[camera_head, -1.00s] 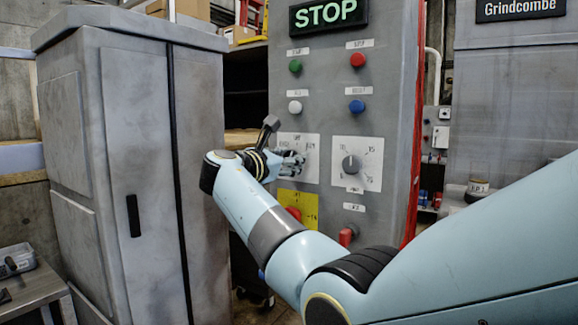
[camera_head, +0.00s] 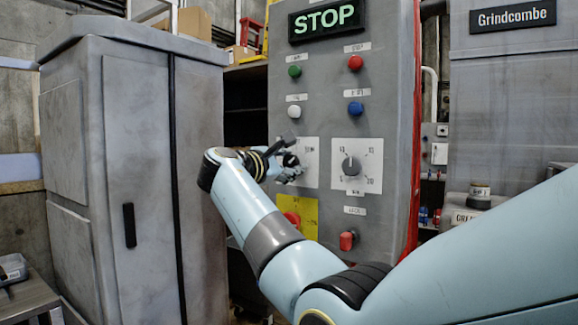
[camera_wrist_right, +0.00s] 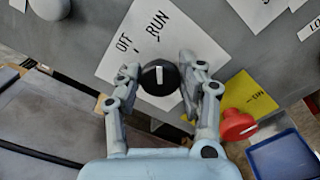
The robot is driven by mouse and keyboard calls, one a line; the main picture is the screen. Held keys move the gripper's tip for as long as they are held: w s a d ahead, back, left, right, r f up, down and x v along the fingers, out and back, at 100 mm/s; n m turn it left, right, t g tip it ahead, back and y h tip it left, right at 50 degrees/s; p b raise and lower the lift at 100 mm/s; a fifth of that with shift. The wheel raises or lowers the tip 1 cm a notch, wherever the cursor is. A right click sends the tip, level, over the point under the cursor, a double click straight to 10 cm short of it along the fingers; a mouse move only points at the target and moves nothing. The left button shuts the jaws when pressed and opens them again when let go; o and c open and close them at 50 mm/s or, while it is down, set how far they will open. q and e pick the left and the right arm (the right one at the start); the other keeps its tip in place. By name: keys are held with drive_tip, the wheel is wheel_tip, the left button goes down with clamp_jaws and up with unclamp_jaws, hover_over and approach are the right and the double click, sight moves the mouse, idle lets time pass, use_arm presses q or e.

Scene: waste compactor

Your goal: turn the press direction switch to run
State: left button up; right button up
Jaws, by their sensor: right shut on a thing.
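The press direction switch (camera_wrist_right: 159,79) is a round black knob with a white pointer line, on a white plate (camera_wrist_right: 112,68) marked OFF and RUN. In the right wrist view the pointer line stands about upright, with RUN above it and OFF to the upper left. My right gripper (camera_wrist_right: 160,75) has one finger on each side of the knob and is shut on it. In the head view my right gripper (camera_head: 291,168) is at the panel's white plate (camera_head: 311,157) and hides the knob. My left gripper is not in view.
The grey panel (camera_head: 390,90) also carries a lit STOP sign (camera_head: 327,18), a dial (camera_head: 351,166), green (camera_head: 294,71), red (camera_head: 355,62), white (camera_head: 294,112) and blue (camera_head: 355,108) buttons, and a red knob (camera_head: 347,240) below. A grey cabinet (camera_head: 140,150) stands close at left.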

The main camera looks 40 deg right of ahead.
drive_tip(key=o, duration=1.1)
drive_tip(key=v, duration=0.7)
drive_tip(key=shift+s+a, duration=0.1)
drive_tip(key=shift+a, duration=0.2)
